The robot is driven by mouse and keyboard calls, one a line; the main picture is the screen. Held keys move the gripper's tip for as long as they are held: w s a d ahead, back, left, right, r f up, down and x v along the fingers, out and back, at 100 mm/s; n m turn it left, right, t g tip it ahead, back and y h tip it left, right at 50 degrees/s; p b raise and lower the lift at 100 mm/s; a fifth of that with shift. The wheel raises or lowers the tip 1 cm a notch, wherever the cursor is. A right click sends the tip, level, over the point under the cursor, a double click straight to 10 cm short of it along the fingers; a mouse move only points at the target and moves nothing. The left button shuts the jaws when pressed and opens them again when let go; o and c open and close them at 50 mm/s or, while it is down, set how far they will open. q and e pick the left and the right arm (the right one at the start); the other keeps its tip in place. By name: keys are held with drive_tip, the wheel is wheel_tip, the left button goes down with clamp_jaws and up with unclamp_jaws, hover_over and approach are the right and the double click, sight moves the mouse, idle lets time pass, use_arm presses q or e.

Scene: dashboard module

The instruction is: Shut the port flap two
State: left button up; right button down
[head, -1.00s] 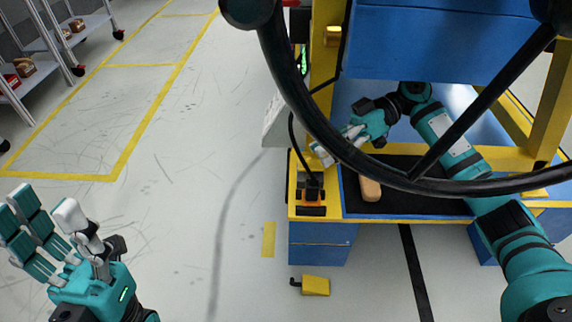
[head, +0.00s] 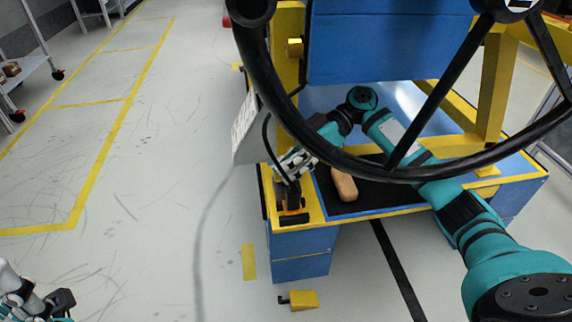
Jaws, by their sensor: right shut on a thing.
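A black port unit with orange parts (head: 291,197) stands on the yellow front-left corner of the console, behind the wheel rim. My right gripper (head: 288,170) reaches in under the steering wheel. Its white-and-teal fingers are closed at the top of the black port unit. The wheel rim and the fingers hide part of the contact, and I cannot make out flap two or how far it stands open. My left gripper (head: 22,290) is cut off at the bottom left corner, away from the console; its fingers are mostly out of frame.
The black steering wheel (head: 345,168) crosses in front of my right arm. A tan block (head: 344,185) lies on the black mat (head: 372,203). A tilted grey panel (head: 242,130) stands left of the port unit.

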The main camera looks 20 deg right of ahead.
drive_tip(key=shift+s+f+n+t+h, duration=0.3)
drive_tip(key=shift+f+n+t+h, duration=0.15)
drive_tip(key=shift+n+t, duration=0.45)
drive_tip(key=c, duration=1.5)
unclamp_jaws()
drive_tip(key=shift+o, duration=1.2)
drive_tip(key=shift+w+a+f, duration=0.1)
drive_tip(key=shift+w+a, duration=0.05)
drive_tip(key=shift+v, duration=3.8)
